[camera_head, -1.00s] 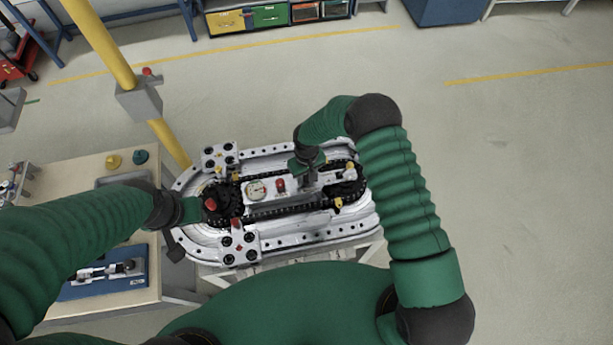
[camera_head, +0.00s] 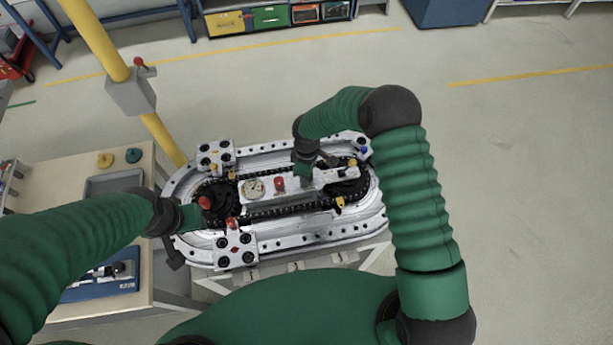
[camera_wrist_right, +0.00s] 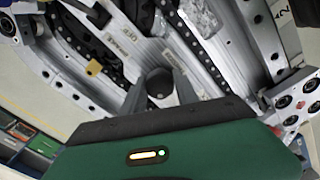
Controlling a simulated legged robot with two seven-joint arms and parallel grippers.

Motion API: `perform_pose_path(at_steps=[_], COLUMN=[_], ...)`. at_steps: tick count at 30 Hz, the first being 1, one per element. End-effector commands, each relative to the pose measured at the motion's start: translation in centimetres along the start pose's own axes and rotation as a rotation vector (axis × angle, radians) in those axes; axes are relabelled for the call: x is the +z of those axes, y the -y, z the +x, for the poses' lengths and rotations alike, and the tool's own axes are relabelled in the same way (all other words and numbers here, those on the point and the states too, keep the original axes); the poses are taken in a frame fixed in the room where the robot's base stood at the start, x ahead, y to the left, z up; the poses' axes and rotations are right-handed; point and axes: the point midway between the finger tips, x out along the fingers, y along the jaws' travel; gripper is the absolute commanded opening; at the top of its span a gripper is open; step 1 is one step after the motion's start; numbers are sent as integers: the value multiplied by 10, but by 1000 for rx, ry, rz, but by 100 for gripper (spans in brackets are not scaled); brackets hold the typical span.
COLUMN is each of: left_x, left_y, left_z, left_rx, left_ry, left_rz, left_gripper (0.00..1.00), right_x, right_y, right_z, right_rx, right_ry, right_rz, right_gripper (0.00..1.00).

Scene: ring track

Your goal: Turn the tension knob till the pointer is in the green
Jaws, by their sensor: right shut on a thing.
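The ring track (camera_head: 300,237) holds a chain loop around two dark sprockets. A round dial (camera_head: 253,188) with a pale face sits on its middle plate. Its pointer is too small to read. In the right wrist view, the dark round tension knob (camera_wrist_right: 158,82) is between the fingers of my right gripper (camera_wrist_right: 160,92), which is shut on it. In the head view my right gripper (camera_head: 305,174) reaches down at the plate's right part and hides the knob. My left gripper (camera_head: 190,214) is at the left sprocket, beside a red knob (camera_head: 205,202); its fingers are unclear.
A red button (camera_head: 280,184) stands between the dial and my right gripper. A bench (camera_head: 140,245) with a tray and a blue fixture is at the left. A yellow post (camera_head: 105,45) with a grey box rises behind. The floor at the right is clear.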

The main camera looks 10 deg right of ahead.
Motion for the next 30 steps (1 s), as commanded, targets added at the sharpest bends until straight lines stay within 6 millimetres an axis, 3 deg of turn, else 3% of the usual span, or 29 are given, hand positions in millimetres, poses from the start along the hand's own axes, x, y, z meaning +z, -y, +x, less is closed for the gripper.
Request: perform_pose_path(at_steps=[12,29,30], left_x=[2,2,2], left_y=[0,0,0], left_z=[9,10,10], left_rx=[0,0,0], left_ry=[0,0,0], left_rz=[0,0,0], left_gripper=[36,36,36], right_x=[-1,-1,-1], right_y=[-2,-2,-2], right_z=[-1,-2,-2], right_rx=[4,5,5], right_ry=[-2,-2,-2], right_rz=[-214,-249,-249], right_gripper=[0,0,37])
